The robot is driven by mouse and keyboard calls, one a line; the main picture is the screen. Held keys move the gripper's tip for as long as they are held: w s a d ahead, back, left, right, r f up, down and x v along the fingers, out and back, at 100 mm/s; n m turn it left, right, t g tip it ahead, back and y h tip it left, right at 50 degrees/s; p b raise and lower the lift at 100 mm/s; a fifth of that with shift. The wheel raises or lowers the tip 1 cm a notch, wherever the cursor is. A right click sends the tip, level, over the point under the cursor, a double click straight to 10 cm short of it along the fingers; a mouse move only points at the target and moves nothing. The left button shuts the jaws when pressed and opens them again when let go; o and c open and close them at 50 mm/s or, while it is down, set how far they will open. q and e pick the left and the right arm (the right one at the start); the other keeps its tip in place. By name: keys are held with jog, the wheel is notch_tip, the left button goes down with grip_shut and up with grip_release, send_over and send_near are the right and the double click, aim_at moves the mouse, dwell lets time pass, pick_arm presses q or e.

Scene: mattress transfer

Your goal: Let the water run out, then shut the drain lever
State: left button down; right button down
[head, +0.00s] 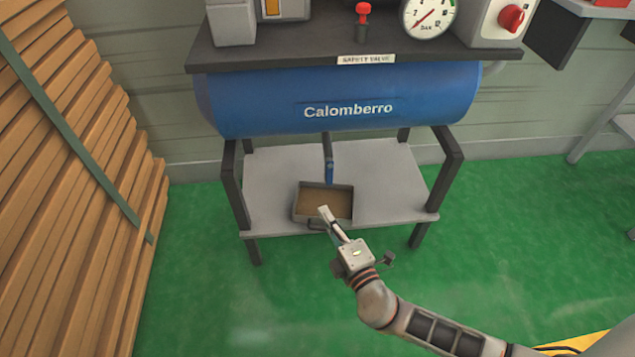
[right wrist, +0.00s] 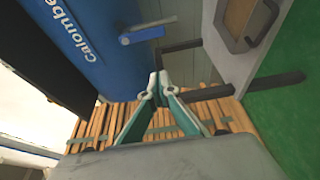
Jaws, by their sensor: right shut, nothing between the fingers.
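The blue tank (head: 340,95) marked "Calomberro" lies across the stand. A dark drain pipe (head: 326,146) hangs below it, with the blue drain lever (head: 330,172) hanging near its lower end. The lever also shows in the right wrist view (right wrist: 142,35), beyond and left of the fingertips. A tray (head: 298,206) with brown contents sits on the shelf below. My right gripper (head: 323,210) is shut and empty, in front of the tray in the picture and apart from the lever. I cannot make out running water. My left gripper is out of view.
The grey shelf (head: 270,172) and dark stand legs (head: 236,195) surround the tray. Stacked planks (head: 70,190) stand at the left. A gauge (head: 430,15), a red valve (head: 363,14) and a red knob (head: 511,18) are above the tank. Green floor (head: 500,230) is open at the right.

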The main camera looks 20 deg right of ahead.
aim_at(330, 174)
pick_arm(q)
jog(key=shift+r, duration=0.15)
pick_arm(e)
jog(key=shift+r, duration=0.2)
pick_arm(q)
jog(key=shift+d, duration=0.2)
pick_arm(e)
jog(key=w+d, duration=0.3)
jog(key=w, duration=0.5)
jog(key=shift+w+d, duration=0.15)
jog(key=shift+w, duration=0.25)
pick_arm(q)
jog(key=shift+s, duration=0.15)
